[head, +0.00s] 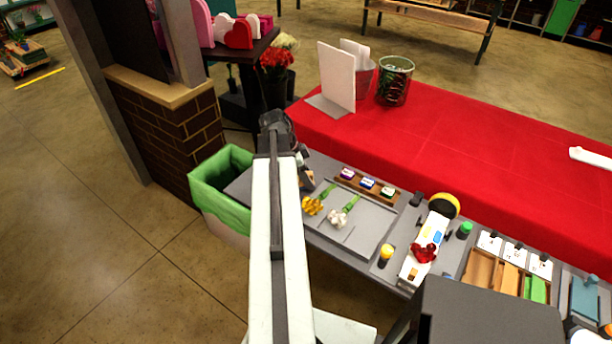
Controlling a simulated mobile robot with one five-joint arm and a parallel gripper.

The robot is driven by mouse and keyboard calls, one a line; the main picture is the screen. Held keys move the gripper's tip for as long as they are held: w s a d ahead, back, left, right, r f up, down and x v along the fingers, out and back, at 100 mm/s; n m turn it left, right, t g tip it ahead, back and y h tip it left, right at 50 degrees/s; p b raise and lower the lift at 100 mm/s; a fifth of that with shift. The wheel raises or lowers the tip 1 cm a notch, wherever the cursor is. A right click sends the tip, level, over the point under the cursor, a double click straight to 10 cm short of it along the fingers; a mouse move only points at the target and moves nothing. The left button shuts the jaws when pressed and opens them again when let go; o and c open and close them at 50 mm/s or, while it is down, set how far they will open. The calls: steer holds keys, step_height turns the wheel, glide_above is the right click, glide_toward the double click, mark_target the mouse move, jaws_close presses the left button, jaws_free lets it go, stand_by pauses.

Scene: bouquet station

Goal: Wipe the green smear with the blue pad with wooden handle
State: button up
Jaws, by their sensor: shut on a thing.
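My gripper (304,165) is at the far end of my arm, over the left end of the grey work table. It is shut on a small tan, wooden-looking piece (307,181), which fits the wooden handle of the blue pad. The blue pad's face cannot be made out there; my arm and gripper hide much of that spot. I cannot make out a green smear clearly. The green strips on the grey tray look like stems of a yellow flower (312,205) and a white flower (338,218).
A green-lined bin (222,190) stands left. A white board with red flower (422,254), bottles and a compartment box (480,270) are farther right. A red-covered table runs behind.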

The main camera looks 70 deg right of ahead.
steer(key=shift+f+b, duration=0.35)
steer(key=shift+f, duration=0.05)
steer(key=shift+w, duration=0.15)
